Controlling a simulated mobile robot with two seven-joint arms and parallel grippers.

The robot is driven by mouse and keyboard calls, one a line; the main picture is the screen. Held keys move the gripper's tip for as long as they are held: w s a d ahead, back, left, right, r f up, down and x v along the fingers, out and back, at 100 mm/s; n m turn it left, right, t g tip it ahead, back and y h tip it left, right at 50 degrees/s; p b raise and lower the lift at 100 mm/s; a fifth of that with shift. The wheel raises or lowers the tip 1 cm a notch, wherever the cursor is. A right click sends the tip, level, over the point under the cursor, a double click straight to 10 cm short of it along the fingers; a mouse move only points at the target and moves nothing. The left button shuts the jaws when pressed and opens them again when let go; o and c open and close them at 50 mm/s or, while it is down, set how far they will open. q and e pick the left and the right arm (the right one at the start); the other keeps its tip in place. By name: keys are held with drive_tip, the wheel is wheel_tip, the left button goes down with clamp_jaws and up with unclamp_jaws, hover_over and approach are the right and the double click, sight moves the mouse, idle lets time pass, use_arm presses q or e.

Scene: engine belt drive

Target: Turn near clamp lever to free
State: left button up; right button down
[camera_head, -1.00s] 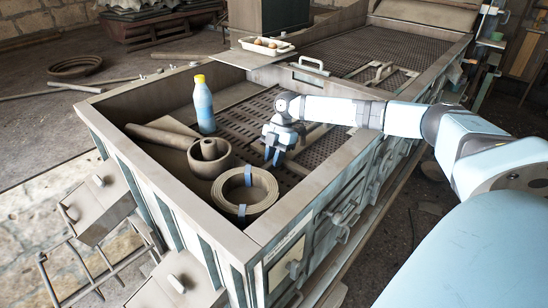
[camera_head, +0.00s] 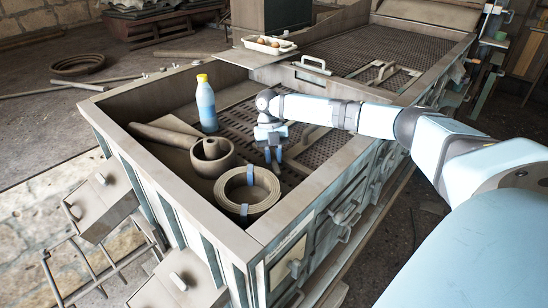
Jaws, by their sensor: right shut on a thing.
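My right gripper (camera_head: 273,156) points down inside the open metal bin, above the slatted floor (camera_head: 239,125). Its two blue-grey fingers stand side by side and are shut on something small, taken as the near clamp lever. The lever itself is hidden or too small to make out between the fingertips, so its angle cannot be told. My left gripper is out of view.
A coiled belt roll (camera_head: 245,207) lies close to the gripper's near left. A brown round pot (camera_head: 212,172) and a blue bottle with a yellow cap (camera_head: 206,104) stand further left. The bin's front wall (camera_head: 318,198) rises at the right. A tray (camera_head: 266,44) sits behind.

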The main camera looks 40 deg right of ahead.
drive_tip(key=n, duration=0.1)
drive_tip(key=n+h, duration=0.1)
drive_tip(key=n, duration=0.1)
drive_tip(key=shift+w+a+n+b, duration=0.1)
drive_tip(key=shift+a+n+b, duration=0.1)
drive_tip(key=shift+n+b, duration=0.15)
drive_tip(key=shift+a+n+h+b, duration=0.1)
drive_tip(key=shift+n+h+b, duration=0.25)
drive_tip(key=shift+n+h, duration=0.95)
drive_tip(key=shift+r+n+y, duration=0.1)
drive_tip(key=shift+n+y, duration=0.3)
drive_tip(key=shift+n, duration=0.05)
drive_tip(key=c, duration=1)
unclamp_jaws()
drive_tip(key=v, duration=1.3)
drive_tip(key=shift+w+r, duration=0.25)
drive_tip(key=shift+w, duration=0.15)
